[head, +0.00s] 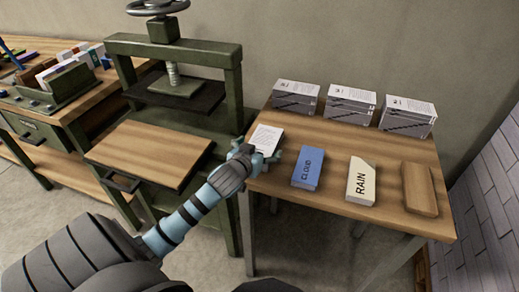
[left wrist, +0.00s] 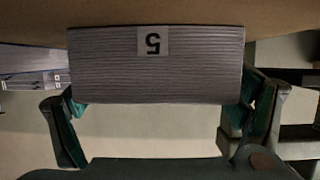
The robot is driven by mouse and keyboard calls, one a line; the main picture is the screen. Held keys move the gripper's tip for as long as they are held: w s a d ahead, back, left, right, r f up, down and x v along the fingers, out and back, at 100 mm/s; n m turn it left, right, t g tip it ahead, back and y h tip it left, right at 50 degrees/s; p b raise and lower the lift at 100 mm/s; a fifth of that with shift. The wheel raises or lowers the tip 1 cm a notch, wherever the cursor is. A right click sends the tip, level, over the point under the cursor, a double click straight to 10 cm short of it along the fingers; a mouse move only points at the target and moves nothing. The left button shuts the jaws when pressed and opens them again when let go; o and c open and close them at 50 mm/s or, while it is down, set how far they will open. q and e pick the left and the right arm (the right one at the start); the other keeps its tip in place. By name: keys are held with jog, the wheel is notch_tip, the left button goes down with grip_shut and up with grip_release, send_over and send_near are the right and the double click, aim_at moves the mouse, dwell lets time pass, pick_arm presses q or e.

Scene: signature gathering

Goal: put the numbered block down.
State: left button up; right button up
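The numbered block (left wrist: 110,65) fills the upper middle of the left wrist view, a grey ridged face with an upside-down 5 on a paler label. In the head view its pale, printed top (head: 266,138) shows at the left edge of the right-hand table (head: 330,138). My left gripper (head: 250,153) reaches in from the left and is beside it. In the left wrist view the fingers of my left gripper (left wrist: 160,100) are at the block's two sides and appear to touch them. Whether its underside rests on the table is hidden. My right gripper is not in view.
A blue CLOUD block (head: 307,168), a cream RAIN block (head: 361,182) and a plain wooden block (head: 419,188) lie along the table's front. Three grey stacks with printed tops (head: 351,104) stand behind. A green press (head: 175,80) stands left. Bare wood separates the rows.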

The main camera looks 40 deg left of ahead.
pick_arm(q)
jog(key=p+v, duration=0.2)
jog(key=v, duration=0.9)
jog(key=shift+p, duration=0.4)
jog(key=shift+s+d+r, duration=0.15)
jog(key=shift+s+r, duration=0.05)
jog(key=shift+s, duration=0.3)
